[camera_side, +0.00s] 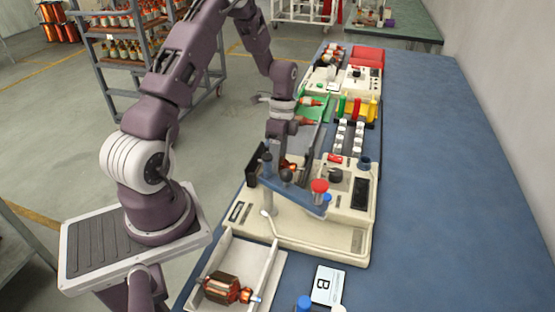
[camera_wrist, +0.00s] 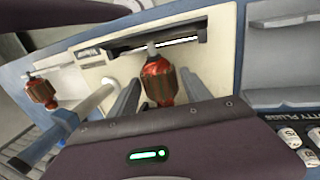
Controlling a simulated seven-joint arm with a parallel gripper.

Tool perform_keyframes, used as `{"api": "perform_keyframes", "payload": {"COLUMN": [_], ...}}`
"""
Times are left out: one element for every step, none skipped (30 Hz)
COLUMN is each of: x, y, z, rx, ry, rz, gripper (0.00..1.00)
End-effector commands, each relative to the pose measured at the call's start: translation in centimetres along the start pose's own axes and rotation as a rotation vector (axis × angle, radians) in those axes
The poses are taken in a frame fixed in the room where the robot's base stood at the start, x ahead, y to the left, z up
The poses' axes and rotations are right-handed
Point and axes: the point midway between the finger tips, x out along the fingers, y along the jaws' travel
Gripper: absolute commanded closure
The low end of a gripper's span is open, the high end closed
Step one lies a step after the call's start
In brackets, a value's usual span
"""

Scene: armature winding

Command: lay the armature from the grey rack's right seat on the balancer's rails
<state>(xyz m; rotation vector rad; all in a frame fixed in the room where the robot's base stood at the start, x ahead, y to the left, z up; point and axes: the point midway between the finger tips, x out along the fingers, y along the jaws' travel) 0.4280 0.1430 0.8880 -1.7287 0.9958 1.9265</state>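An armature with a reddish-brown body and a thin shaft (camera_wrist: 158,84) lies at the cream balancer (camera_wrist: 92,75), one shaft end against a dark rail (camera_wrist: 185,32). My gripper (camera_wrist: 158,78) is around it, with one grey finger on each side and narrow gaps showing between fingers and body. In the side view my gripper (camera_side: 284,157) is low over the balancer (camera_side: 318,232), and the armature (camera_side: 291,164) shows partly behind it. The armature's near end is hidden by my gripper in the wrist view. I cannot make out the grey rack's seats for sure.
A second armature (camera_side: 222,287) lies in a pale tray (camera_side: 275,275) at the front; it also shows in the wrist view (camera_wrist: 41,92). The blue bench top (camera_side: 430,180) is clear on the right.

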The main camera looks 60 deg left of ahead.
Motion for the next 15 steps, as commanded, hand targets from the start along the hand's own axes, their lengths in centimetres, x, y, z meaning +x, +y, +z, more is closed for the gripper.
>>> {"api": "perform_keyframes", "payload": {"x": [0.0, 0.0, 0.0, 0.0, 0.0, 0.0, 0.0, 0.0, 0.0, -0.1, -0.3, -0.8, -1.4, -2.0, -2.9], "y": [0.0, 0.0, 0.0, 0.0, 0.0, 0.0, 0.0, 0.0, 0.0, 0.0, 0.0, -0.1, -0.1, -0.1, -0.1], "z": [0.0, 0.0, 0.0, 0.0, 0.0, 0.0, 0.0, 0.0, 0.0, 0.0, 0.0, 0.0, 0.0, 0.0, 0.0], "rx": [0.000, 0.000, 0.000, 0.000, 0.000, 0.000, 0.000, 0.000, 0.000, 0.000, 0.000, 0.000, -0.001, -0.001, -0.001], "ry": [0.000, 0.000, 0.000, 0.000, 0.000, 0.000, 0.000, 0.000, 0.000, 0.000, 0.000, 0.000, 0.001, 0.001, 0.001], "rz": [0.000, 0.000, 0.000, 0.000, 0.000, 0.000, 0.000, 0.000, 0.000, 0.000, -0.001, -0.002, -0.004, -0.004, -0.005], "gripper": [0.32, 0.30, 0.30, 0.30, 0.30, 0.30, 0.30, 0.30, 0.30, 0.30, 0.30, 0.30, 0.30, 0.30, 0.30]}}
